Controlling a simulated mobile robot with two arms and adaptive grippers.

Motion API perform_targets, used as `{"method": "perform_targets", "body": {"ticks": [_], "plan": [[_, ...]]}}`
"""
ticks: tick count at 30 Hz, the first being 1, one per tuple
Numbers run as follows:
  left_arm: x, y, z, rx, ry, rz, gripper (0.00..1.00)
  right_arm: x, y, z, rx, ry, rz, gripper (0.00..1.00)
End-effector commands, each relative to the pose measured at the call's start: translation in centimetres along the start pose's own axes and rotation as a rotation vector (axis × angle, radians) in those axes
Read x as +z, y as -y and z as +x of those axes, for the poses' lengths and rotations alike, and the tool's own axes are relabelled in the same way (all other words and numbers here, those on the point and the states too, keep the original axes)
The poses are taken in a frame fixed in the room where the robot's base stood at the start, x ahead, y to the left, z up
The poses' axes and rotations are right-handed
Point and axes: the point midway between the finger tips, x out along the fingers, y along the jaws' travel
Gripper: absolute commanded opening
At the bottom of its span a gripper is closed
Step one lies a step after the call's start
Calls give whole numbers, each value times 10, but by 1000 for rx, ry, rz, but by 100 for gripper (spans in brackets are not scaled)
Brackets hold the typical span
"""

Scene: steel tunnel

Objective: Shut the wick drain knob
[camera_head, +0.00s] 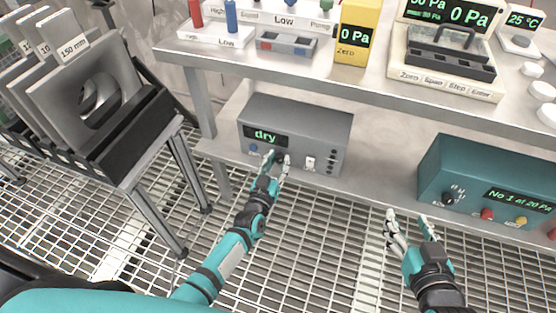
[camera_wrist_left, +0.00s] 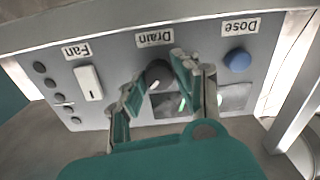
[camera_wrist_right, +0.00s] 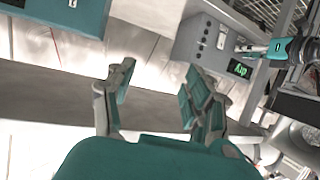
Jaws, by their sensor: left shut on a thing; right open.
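The grey control box (camera_head: 296,132) stands on the lower shelf with a green display reading "dry". In the left wrist view its panel shows a dark round knob (camera_wrist_left: 158,74) under the label "Drain" (camera_wrist_left: 155,38). My left gripper (camera_head: 275,160) is at the box front; in the left wrist view its fingers (camera_wrist_left: 158,90) are on either side of the drain knob, shut on it. The fingers partly hide the knob and the display. My right gripper (camera_head: 412,222) is open and empty, in front of the shelf, left of and below the teal box.
On the same panel are a blue "Dose" button (camera_wrist_left: 237,61) and a white "Fan" switch (camera_wrist_left: 89,83). A teal box (camera_head: 485,182) with knobs stands at the right. The upper bench (camera_head: 300,68) overhangs the shelf. A rack of grey plates (camera_head: 85,95) stands at the left.

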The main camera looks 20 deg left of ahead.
Motion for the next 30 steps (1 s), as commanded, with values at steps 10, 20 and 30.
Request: {"method": "perform_targets", "body": {"ticks": [10,20,30], "plan": [[1,1,0,1,1,-329,0,10,-1,-2,3,52,0,53],[1,1,0,0,1,-614,0,4,0,0,1,13,0,53],[2,2,0,-1,2,-794,0,-11,1,2,-3,-59,-1,53]]}}
